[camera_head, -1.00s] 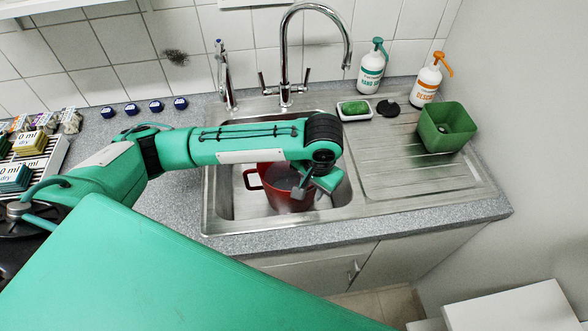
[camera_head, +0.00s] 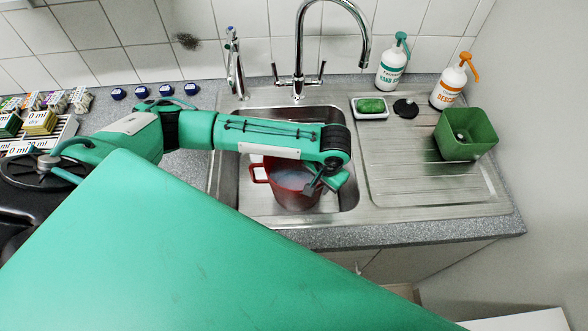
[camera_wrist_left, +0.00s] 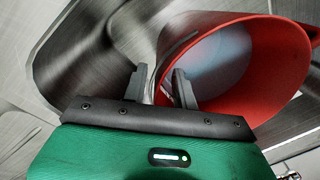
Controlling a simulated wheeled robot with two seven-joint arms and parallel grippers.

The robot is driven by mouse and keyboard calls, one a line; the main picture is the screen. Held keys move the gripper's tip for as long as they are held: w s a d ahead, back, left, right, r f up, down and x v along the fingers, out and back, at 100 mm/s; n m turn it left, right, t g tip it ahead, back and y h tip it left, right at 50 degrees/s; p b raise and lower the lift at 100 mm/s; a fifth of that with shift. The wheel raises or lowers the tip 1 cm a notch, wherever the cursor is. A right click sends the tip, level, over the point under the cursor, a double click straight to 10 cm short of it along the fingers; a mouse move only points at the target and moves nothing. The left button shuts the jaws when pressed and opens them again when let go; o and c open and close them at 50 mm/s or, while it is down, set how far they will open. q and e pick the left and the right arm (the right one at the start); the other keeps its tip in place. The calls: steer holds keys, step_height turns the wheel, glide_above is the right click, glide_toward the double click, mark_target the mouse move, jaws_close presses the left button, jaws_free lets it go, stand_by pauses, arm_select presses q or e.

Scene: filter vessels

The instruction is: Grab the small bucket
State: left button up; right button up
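The small bucket (camera_head: 293,191) is red with a side handle and stands in the steel sink basin. Its inside looks pale grey; I cannot tell whether it holds water. My left arm crosses over its back part. My left gripper (camera_head: 316,187) is at the bucket's right rim, pointing down. In the left wrist view the bucket (camera_wrist_left: 285,68) fills the upper right. The left gripper's two fingers (camera_wrist_left: 160,85) are apart, with the bucket's rim and wall between them, one finger inside and one outside. Contact cannot be made out. My right gripper is not in view.
The sink basin (camera_head: 345,200) surrounds the bucket, with a tall faucet (camera_head: 299,60) behind. On the drainboard (camera_head: 425,190) stand a green square container (camera_head: 470,138), a soap dish (camera_head: 368,115) and two pump bottles behind. Several small blue-capped items are at the back left.

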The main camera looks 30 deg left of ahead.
mark_target(318, 190)
arm_select(q)
steer(key=f, duration=0.2)
steer(key=f+p, duration=0.1)
steer(key=shift+a+f, duration=0.25)
steer(key=shift+f, duration=0.5)
jaws_close()
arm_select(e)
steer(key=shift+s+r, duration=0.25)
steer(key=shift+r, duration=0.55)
